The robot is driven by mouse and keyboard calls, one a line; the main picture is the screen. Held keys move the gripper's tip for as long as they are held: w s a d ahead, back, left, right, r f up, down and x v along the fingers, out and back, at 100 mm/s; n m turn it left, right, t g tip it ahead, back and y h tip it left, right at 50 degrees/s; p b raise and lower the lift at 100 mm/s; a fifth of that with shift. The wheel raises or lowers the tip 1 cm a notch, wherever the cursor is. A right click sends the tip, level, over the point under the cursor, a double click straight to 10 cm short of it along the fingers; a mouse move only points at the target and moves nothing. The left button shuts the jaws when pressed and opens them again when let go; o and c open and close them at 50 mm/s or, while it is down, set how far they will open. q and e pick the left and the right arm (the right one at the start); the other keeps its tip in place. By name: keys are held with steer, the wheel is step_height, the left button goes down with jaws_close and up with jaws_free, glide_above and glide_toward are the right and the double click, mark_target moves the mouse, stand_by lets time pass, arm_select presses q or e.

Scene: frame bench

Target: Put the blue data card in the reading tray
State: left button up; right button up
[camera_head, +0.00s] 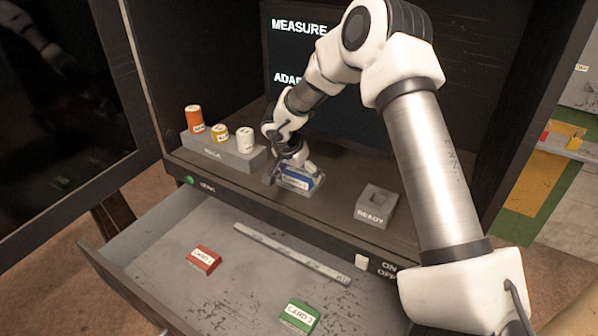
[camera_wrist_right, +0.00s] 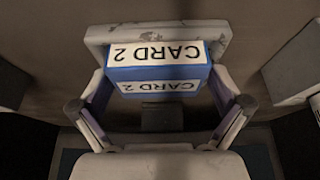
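The blue data card (camera_head: 298,182), labelled CARD 2, is at the grey tray (camera_head: 272,174) on the bench shelf. In the right wrist view the blue card (camera_wrist_right: 158,74) shows over the tray's pale body (camera_wrist_right: 98,35), between the fingers of my right gripper (camera_wrist_right: 158,92). In the head view the right gripper (camera_head: 296,165) is right above the card. The fingers stand close along both card ends; whether they press on it is unclear. Whether the card rests fully on the tray is also unclear. My left gripper is not in view.
A rack (camera_head: 225,153) with orange, yellow and white cylinders stands left of the tray. A READY block (camera_head: 376,206) stands to the right. Below, the open drawer (camera_head: 150,245) holds a red card (camera_head: 204,260), a green card (camera_head: 299,316) and a grey divider bar (camera_head: 290,253).

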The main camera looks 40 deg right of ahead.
steer(key=shift+r, duration=0.25)
steer(key=v, duration=1.2)
steer(key=shift+b, duration=0.45)
steer(key=shift+s+a, duration=0.1)
